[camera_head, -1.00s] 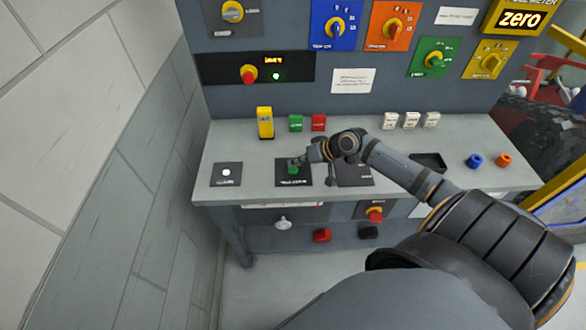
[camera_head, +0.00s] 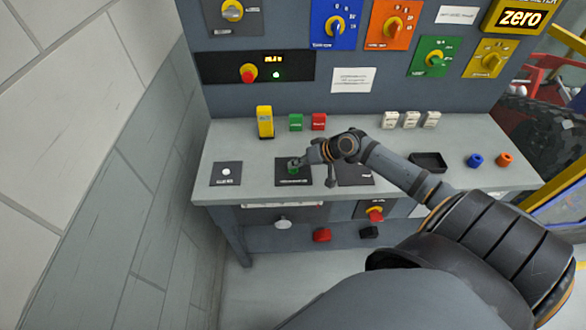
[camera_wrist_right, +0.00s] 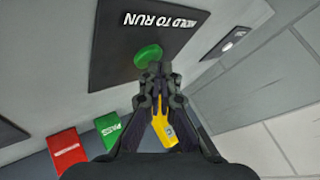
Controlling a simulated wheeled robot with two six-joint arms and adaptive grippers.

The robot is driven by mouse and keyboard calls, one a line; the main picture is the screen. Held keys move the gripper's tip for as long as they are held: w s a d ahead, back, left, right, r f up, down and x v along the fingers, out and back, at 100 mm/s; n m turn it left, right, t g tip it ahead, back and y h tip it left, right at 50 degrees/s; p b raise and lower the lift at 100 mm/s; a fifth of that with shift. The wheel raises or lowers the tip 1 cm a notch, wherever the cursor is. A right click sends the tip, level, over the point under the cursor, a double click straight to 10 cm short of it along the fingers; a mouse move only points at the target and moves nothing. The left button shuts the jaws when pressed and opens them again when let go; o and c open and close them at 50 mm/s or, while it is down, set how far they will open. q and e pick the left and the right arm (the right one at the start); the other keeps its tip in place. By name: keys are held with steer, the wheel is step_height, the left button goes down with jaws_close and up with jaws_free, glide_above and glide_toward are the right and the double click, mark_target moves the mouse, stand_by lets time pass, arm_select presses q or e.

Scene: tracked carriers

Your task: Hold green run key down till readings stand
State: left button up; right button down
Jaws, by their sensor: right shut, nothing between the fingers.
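The green run key (camera_head: 293,169) sits on a dark plate on the bench top. In the right wrist view the key (camera_wrist_right: 148,54) is a green button beside the words "HOLD TO RUN" on its plate (camera_wrist_right: 108,40). My right gripper (camera_head: 297,163) is shut and empty, with its fingertips at the key; in the wrist view the tips (camera_wrist_right: 154,68) overlap the key's edge. I cannot tell how far the key is pressed. The readout (camera_head: 273,59) on the black panel is lit, its digits too small to read surely. My left gripper is not in view.
A yellow block (camera_head: 265,122), a green block (camera_head: 296,123) and a red block (camera_head: 319,122) stand behind the key. A plate with a white button (camera_head: 226,173) lies to its left. A dark tray (camera_head: 429,162) and blue and orange rings are at right.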

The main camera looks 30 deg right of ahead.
mark_target(295, 170)
steer(key=shift+f, duration=0.45)
stand_by(1.1)
steer(key=shift+r, duration=0.15)
stand_by(2.5)
steer(key=shift+r+p, duration=0.8)
step_height(295, 170, up, 5)
steer(key=p, duration=0.5)
steer(key=shift+r, duration=0.1)
steer(key=shift+a, duration=0.1)
stand_by(1.6)
